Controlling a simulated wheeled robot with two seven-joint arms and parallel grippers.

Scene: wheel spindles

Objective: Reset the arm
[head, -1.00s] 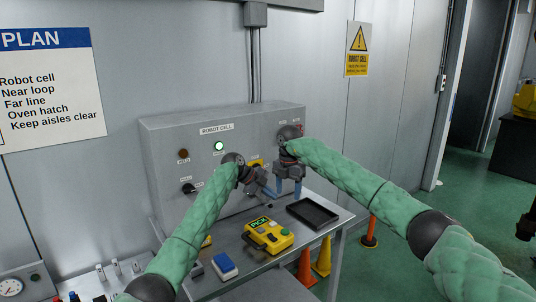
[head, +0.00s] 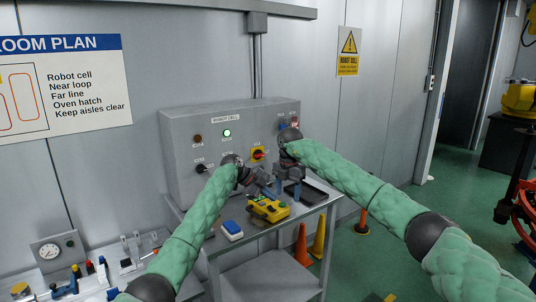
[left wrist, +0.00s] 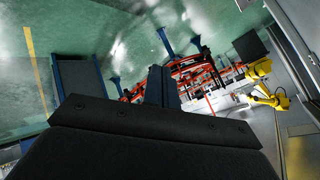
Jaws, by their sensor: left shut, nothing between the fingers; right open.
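My two green-sleeved arms reach forward in the head view, in front of the grey robot cell panel (head: 185,150). My left gripper (head: 277,193) is shut and empty, held above the table by the yellow pendant (head: 268,208). In the left wrist view its blue fingers (left wrist: 160,88) stand together with nothing between them. My right gripper (head: 296,196) is open and empty, just right of the left one, in front of the panel and near the black tray (head: 318,191). The two grippers are close together, and I cannot tell whether they touch.
A blue-topped block (head: 232,230) lies on the grey table (head: 262,228). Orange cones (head: 302,246) stand beside the table. A bench with a gauge (head: 50,251) is at the lower left.

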